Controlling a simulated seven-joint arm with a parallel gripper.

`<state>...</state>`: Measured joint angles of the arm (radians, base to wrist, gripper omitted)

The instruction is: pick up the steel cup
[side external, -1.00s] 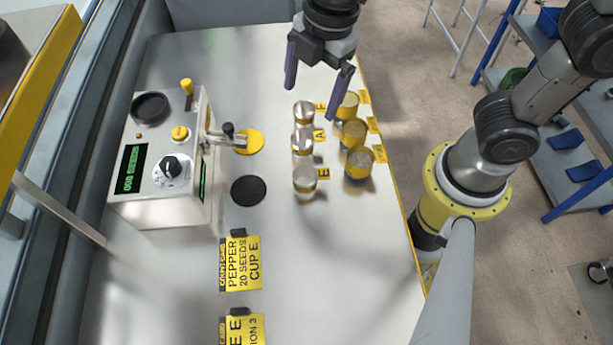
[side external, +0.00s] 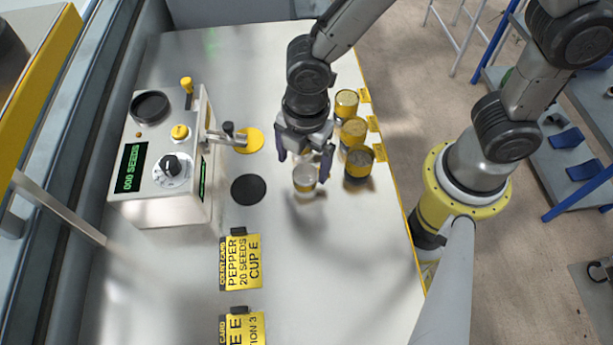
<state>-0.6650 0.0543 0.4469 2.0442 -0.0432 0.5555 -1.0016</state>
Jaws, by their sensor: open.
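A steel cup (side external: 304,181) with a yellow band stands upright on the metal table, nearest the camera in its row; in the earlier frame it sits beside the label E. My gripper (side external: 304,168) is open, its two dark fingers apart on the left and right of this cup's upper part. I cannot tell whether either finger touches it. The other two steel cups of the row, seen in the earlier frame, are hidden behind my gripper and wrist.
Three yellow-lidded jars (side external: 358,165) stand in a row close on the right. A seed counter (side external: 165,160) with a dial and display is at left. A black disc (side external: 249,190), a yellow disc (side external: 250,141) and a count card (side external: 241,264) lie nearby.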

